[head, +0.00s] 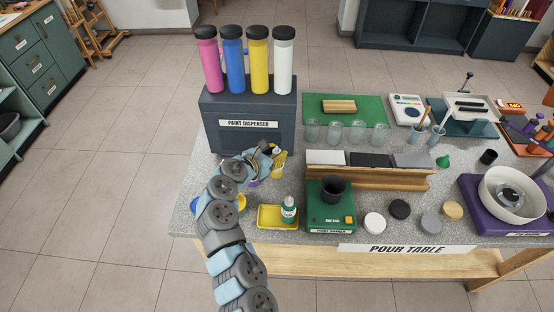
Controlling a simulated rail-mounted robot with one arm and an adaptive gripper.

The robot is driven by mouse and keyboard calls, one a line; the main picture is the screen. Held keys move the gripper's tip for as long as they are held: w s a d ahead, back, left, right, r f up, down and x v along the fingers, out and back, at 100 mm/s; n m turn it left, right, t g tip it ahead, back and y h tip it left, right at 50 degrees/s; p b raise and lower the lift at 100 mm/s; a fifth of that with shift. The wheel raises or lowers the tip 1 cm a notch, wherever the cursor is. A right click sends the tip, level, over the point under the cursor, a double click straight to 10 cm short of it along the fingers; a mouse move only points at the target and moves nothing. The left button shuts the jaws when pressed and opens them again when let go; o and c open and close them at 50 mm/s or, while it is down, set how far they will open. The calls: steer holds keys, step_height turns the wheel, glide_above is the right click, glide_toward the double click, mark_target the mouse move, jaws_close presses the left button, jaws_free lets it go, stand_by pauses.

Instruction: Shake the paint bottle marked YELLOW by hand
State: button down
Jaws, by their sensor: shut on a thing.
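My gripper (268,152) is in front of the lower right part of the paint dispenser, reached over the left side of the pour table. It is shut on a small yellow bottle (279,166), which stands out just right of the fingers. The bottle looks roughly upright. Its label cannot be read at this size, and the gripper hides part of it. I cannot tell whether its base touches the table.
The paint dispenser (249,118), with several coloured tubes on top, stands close behind. Several clear cups stand farther right.

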step_height(320, 180, up, 3)
steer(key=shift+f+p, duration=0.15)
steer(key=shift+p, duration=0.15)
step_height(320, 180, up, 6)
steer(key=p, duration=0.6)
steer(key=shift+f, duration=0.2)
steer(key=shift+d, duration=0.1)
